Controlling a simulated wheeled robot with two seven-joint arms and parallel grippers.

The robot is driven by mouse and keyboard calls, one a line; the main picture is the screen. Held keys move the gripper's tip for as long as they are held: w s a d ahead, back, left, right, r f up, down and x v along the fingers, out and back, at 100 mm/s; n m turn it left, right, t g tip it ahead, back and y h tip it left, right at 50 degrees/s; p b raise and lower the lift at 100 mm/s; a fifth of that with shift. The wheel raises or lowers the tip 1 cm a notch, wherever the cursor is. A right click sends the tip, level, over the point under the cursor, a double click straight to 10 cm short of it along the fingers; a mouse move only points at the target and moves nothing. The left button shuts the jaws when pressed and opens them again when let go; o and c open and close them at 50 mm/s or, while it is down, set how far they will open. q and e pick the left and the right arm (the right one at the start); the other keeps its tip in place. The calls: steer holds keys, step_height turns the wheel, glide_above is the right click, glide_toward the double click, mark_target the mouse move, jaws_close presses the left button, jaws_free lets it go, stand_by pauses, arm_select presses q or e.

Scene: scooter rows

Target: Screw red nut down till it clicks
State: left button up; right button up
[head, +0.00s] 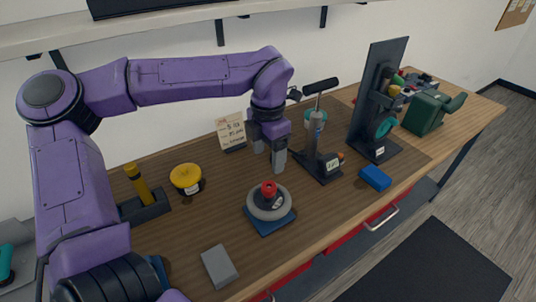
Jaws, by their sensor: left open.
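The red nut (268,188) sits on top of a round grey wheel (268,207), which lies on a blue base (271,224) on the wooden bench. My left gripper (270,165) points down just behind the nut in the head view. Its fingers are apart and I see nothing between them. It appears clear of the nut, though the exact gap cannot be told. The nut's thread is hidden. My right gripper does not show.
On the bench (330,220), a yellow-topped jar (187,178) and a yellow-handled tool in a dark holder (146,207) stand left. A grey block (219,266) lies in front. Right are a dark stand (324,165), blue block (375,178), tall black fixture (375,105) and green vise (425,112).

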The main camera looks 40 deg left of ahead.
mark_target(268, 187)
arm_select(q)
step_height(268, 187, down, 11)
steer(key=n+b, duration=0.2)
steer(key=n, duration=0.1)
steer(key=shift+w+r, duration=0.1)
steer(key=shift+w, duration=0.05)
steer(key=c, duration=1.1)
steer(key=shift+m+p, duration=0.7)
steer(key=shift+p, duration=0.15)
steer(key=shift+c, duration=0.2)
steer(key=o, duration=1.1)
